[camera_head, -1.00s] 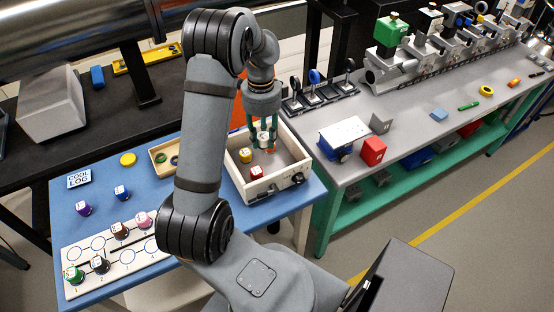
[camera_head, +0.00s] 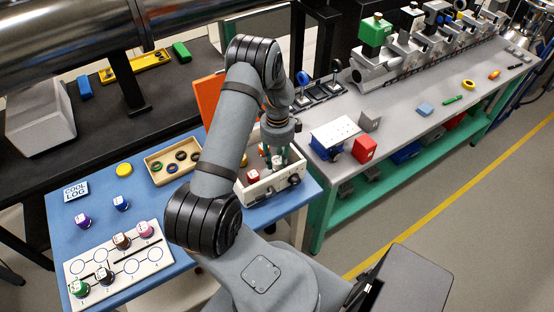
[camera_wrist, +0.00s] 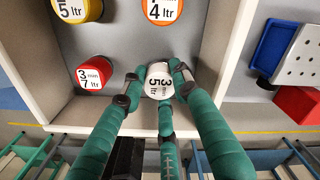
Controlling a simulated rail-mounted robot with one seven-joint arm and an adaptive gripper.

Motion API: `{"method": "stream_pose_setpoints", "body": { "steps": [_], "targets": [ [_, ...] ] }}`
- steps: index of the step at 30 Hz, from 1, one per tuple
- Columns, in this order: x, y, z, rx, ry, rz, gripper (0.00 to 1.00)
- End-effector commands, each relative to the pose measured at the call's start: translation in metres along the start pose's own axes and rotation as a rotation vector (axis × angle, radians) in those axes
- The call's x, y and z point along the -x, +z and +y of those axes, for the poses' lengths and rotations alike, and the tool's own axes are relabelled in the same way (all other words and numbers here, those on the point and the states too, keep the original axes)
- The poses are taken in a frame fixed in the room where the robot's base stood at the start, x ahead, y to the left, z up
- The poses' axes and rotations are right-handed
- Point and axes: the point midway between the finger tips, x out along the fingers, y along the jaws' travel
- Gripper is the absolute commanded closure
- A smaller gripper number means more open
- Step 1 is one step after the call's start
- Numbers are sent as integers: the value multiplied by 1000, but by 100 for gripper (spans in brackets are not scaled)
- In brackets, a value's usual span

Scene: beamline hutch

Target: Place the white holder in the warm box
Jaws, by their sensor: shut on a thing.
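The white holder (camera_wrist: 159,82), with a printed label on its top, is between the fingers of my gripper (camera_head: 277,162), which is shut on it. The warm box (camera_head: 270,191) is an open white box with a grey floor and a raised orange lid. My gripper reaches down inside it near the front wall, toward the right. I cannot tell if the holder touches the floor. In the wrist view, a red holder (camera_wrist: 94,76), a yellow holder (camera_wrist: 78,10) and an orange holder (camera_wrist: 163,10) stand in the box. The red one also shows in the head view (camera_head: 253,176).
Left of the box are a wooden tray of rings (camera_head: 158,178), a yellow disc (camera_head: 124,170), a COOL LOG sign (camera_head: 76,191) and a white numbered rack (camera_head: 120,266) with several holders. A grey bench (camera_head: 400,130) with a red block (camera_head: 364,149) stands right.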

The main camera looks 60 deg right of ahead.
Motion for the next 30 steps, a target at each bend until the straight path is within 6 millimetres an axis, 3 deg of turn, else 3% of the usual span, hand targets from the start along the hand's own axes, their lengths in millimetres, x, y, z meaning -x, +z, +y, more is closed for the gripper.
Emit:
{"method": "stream_pose_setpoints", "body": {
  "steps": [16,17,26,30],
  "targets": [
    [-14,1,0,1,-2,0,98],
    [-13,1,0,1,-1,0,70],
    [-12,1,0,1,-1,0,52],
    [-12,1,0,1,-1,0,52]
  ]
}}
